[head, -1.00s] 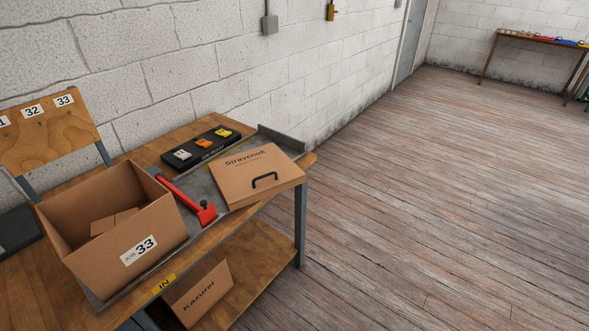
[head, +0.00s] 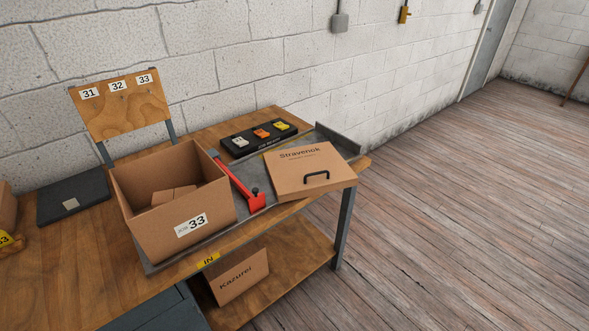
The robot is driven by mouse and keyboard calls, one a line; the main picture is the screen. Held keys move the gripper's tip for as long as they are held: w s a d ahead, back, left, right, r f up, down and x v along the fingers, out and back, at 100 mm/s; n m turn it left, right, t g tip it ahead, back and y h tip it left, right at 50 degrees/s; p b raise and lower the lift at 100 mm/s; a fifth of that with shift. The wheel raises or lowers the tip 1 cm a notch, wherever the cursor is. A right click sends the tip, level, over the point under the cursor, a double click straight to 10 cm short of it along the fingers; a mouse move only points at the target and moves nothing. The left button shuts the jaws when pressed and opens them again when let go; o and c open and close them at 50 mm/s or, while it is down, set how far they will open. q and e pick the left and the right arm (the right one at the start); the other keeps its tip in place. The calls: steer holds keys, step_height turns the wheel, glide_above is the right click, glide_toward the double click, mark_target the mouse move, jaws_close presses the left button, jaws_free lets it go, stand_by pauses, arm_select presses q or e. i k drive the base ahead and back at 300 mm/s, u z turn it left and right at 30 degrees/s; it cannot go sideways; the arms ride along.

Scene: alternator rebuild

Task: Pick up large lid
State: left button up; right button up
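The large lid is most likely the flat brown cardboard lid (head: 296,164) marked "Stravenok", with a black handle (head: 316,176) on its top. It lies at the right end of the grey metal tray (head: 262,222) on the wooden bench. An open cardboard box (head: 158,225) labelled 33 stands to its left, with smaller cardboard pieces inside. Neither of my grippers shows in the head view.
A red tool (head: 242,184) lies between box and lid. A black holder (head: 258,138) with three coloured items sits behind. A "Kazurei" box (head: 241,277) is on the lower shelf. A dark flat case (head: 72,196) lies at left. The floor (head: 450,220) at right is clear.

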mark_target(299, 172)
steer(key=z, duration=0.25)
steer(key=k, duration=0.5)
steer(key=z, duration=0.85)
steer(key=i, duration=0.8)
steer(key=u, duration=1.05)
steer(key=i, duration=0.65)
steer(key=u, duration=0.75)
